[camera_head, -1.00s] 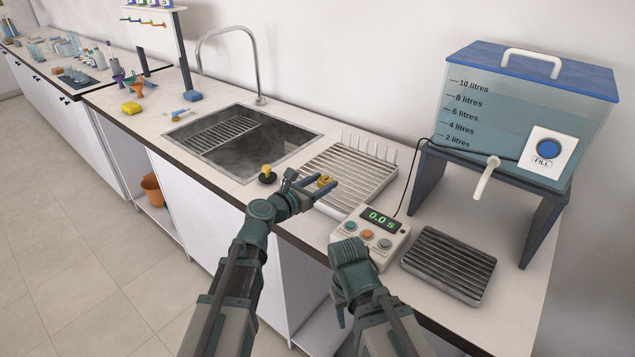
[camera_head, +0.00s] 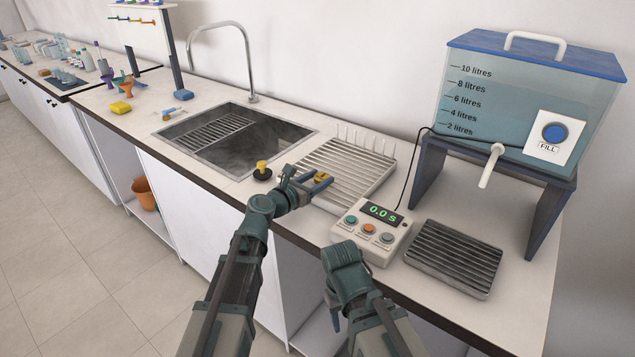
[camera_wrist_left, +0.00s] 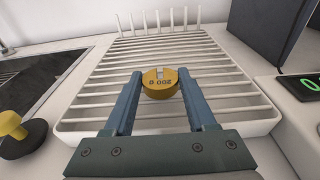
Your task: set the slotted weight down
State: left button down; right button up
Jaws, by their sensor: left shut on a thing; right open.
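The slotted weight (camera_head: 321,177) is a small brass disc held between the fingertips of my left gripper (camera_head: 316,181). In the left wrist view the weight (camera_wrist_left: 160,83) shows its slot and an upside-down "200 g" marking. My left gripper (camera_wrist_left: 158,92) is shut on it, with a finger at each side. The weight is over the front part of the white draining rack (camera_head: 352,165); whether it touches the slats I cannot tell. My right gripper (camera_head: 334,312) is low in front of the counter, its fingers mostly hidden by the arm.
A black and yellow stopper (camera_head: 262,172) stands left of the left gripper, beside the sink (camera_head: 235,140). A timer box (camera_head: 371,228) reading 0.0 s and a dark ribbed tray (camera_head: 455,258) lie to the right. A water tank (camera_head: 520,105) stands behind them on a stand.

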pick_arm(q)
jog(key=shift+f, duration=0.2)
jog(key=shift+c, duration=1.1)
grip_release()
jog(key=shift+r, duration=0.1)
jog(key=shift+s+a+r, duration=0.15)
jog(key=shift+s+r, duration=0.05)
jog(key=p+v, duration=0.1)
jog(key=v, duration=1)
jog(key=shift+p, duration=0.35)
jog(key=shift+s+a, duration=0.15)
jog(key=shift+s, duration=0.05)
jog(key=shift+o, duration=0.4)
